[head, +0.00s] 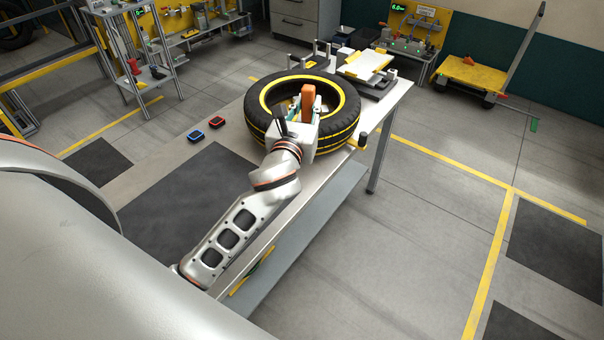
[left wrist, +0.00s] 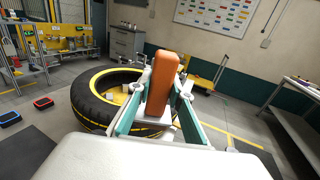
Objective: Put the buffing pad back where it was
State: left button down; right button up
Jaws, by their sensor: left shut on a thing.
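The buffing pad (head: 308,95) appears to be the orange block held in my left gripper (head: 305,102). In the left wrist view, the orange buffing pad (left wrist: 162,85) stands upright between the two teal fingers of my left gripper (left wrist: 155,112), which are shut on it. A pale part shows at its lower end. In the head view the gripper is over the near right part of a black tyre (head: 338,132) with yellow rings, which lies flat. The gripper hides part of the tyre's opening. I cannot tell whether the pad touches the tyre. My right gripper is not in view.
The tyre lies on a long workbench (head: 170,172). A blue-rimmed item (head: 195,136) and a red-rimmed item (head: 217,122) lie left of it. A fixture with a pale plate (head: 365,65) is behind right. Shelves and a yellow cart (head: 470,74) stand farther back.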

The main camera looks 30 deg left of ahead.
pick_arm(q)
notch_tip(320, 180, down, 19)
jog(key=b, duration=0.6)
jog(key=shift+d+f, duration=0.1)
jog(key=shift+f, duration=0.2)
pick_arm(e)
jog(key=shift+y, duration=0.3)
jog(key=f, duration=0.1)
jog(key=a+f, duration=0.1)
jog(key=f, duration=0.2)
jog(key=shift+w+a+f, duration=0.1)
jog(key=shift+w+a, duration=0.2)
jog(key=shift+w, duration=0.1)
